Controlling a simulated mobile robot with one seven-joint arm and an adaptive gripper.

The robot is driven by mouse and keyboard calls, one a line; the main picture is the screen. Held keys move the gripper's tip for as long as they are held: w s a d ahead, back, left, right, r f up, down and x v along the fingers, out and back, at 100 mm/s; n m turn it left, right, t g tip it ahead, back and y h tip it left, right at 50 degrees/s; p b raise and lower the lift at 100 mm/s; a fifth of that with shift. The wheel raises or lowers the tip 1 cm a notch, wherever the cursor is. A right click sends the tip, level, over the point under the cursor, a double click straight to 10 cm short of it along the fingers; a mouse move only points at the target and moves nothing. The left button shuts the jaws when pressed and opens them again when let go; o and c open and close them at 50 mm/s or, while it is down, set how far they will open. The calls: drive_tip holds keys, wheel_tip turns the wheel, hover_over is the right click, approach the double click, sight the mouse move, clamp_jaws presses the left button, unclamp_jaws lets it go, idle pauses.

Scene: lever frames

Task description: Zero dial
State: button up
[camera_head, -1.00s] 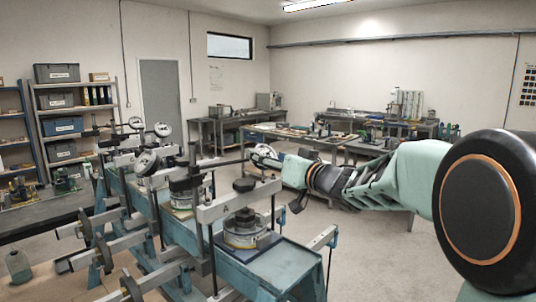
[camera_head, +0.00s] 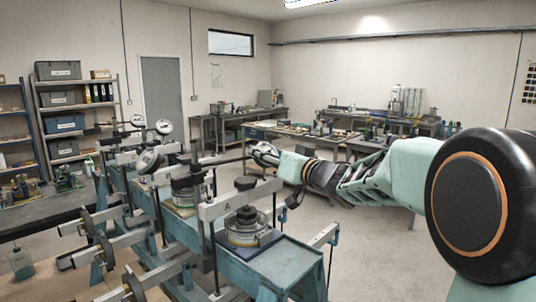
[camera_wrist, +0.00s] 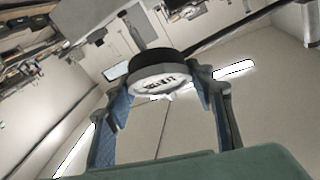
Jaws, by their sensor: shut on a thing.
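The dial (camera_head: 265,150) is a round gauge at the end of a dark horizontal rod above the nearest test frame (camera_head: 240,199), which is marked A. My gripper (camera_head: 272,153) comes in from the right and is shut on the dial's body. In the wrist view the dial (camera_wrist: 160,80) sits between the two fingers (camera_wrist: 162,100), with its dark rim and pale face seen at a steep slant. Its needle and scale cannot be read.
Other frames with white-faced dials (camera_head: 149,160) stand in a row behind, to the left. Weighted lever arms (camera_head: 110,255) stick out at front left. A blue-grey tray top (camera_head: 283,262) lies below my arm. Open floor (camera_head: 385,250) lies to the right.

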drive_tip(key=m+h, duration=0.2)
drive_tip(key=shift+r+m+t, duration=0.15)
drive_tip(key=shift+m+t, duration=0.25)
drive_tip(key=shift+m+h+b, duration=0.55)
drive_tip(key=shift+m+h, duration=0.65)
drive_tip(key=shift+m, duration=0.4)
drive_tip(key=o, duration=1.2)
drive_tip(key=f+v, duration=0.1)
drive_tip(key=v, duration=0.6)
drive_tip(key=shift+s+r, duration=0.35)
